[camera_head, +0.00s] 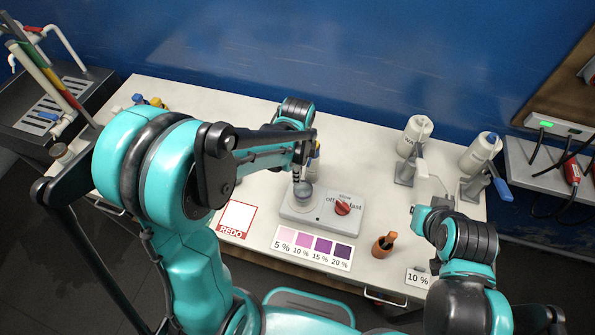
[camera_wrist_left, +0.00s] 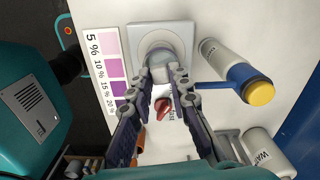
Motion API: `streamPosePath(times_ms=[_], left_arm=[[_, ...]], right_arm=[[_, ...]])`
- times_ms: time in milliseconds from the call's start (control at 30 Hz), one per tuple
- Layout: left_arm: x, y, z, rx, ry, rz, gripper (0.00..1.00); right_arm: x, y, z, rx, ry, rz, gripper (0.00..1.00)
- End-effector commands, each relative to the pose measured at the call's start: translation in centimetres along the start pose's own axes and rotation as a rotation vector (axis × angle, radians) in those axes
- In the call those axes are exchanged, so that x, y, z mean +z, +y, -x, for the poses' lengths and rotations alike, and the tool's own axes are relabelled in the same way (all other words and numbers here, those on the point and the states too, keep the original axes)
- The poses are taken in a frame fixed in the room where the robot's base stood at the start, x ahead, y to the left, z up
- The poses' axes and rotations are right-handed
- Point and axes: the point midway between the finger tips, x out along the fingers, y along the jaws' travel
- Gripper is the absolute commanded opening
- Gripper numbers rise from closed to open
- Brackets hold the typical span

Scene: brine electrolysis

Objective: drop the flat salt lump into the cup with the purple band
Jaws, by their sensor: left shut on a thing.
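My left gripper (camera_head: 299,178) is shut just above a small round grey cup (camera_head: 304,193) on the stirrer plate. In the left wrist view its fingertips (camera_wrist_left: 162,74) lie close together, over the near side of the round cup (camera_wrist_left: 160,50). What is between them is small and mostly hidden, consistent with the salt lump, but I cannot make out its shape. I cannot make out a purple band on the cup from here. My right gripper (camera_head: 438,203) is at the right side of the table, too small and partly hidden to tell its state.
The stirrer (camera_head: 322,213) has a red knob (camera_head: 342,208). In front lie a purple-shade chart (camera_head: 313,248) and a REDO square (camera_head: 238,219). A brown holder (camera_head: 383,245) and a 10 % card (camera_head: 419,278) stand right. White bottles on stands (camera_head: 417,135) are at the back right.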

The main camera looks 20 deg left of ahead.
Motion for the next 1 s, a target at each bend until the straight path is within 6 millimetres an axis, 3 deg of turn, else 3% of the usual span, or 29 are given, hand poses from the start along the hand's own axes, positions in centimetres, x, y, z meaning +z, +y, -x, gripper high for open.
streamPosePath(times_ms=[33, 100, 133, 533, 1000], left_arm=[[0.0, 0.0, 0.0, 0.0, 0.0, 0.0, 0.21], [0.0, 0.0, 0.0, 0.0, 0.0, 0.0, 0.39], [0.0, 0.0, 0.0, 0.0, 0.0, 0.0, 0.42], [0.0, 0.0, 0.9, 0.0, 0.0, 0.0, 0.42], [0.0, 0.0, 10.1, 0.0, 0.0, 0.0, 0.42]], right_arm=[[0.0, 0.0, 0.0, 0.0, 0.0, 0.0, 0.0], [0.0, 0.0, 0.0, 0.0, 0.0, 0.0, 0.0], [0.0, 0.0, 0.0, 0.0, 0.0, 0.0, 0.0], [0.0, 0.0, 0.0, 0.0, 0.0, 0.0, 0.0], [0.0, 0.0, 0.0, 0.0, 0.0, 0.0, 0.0]])
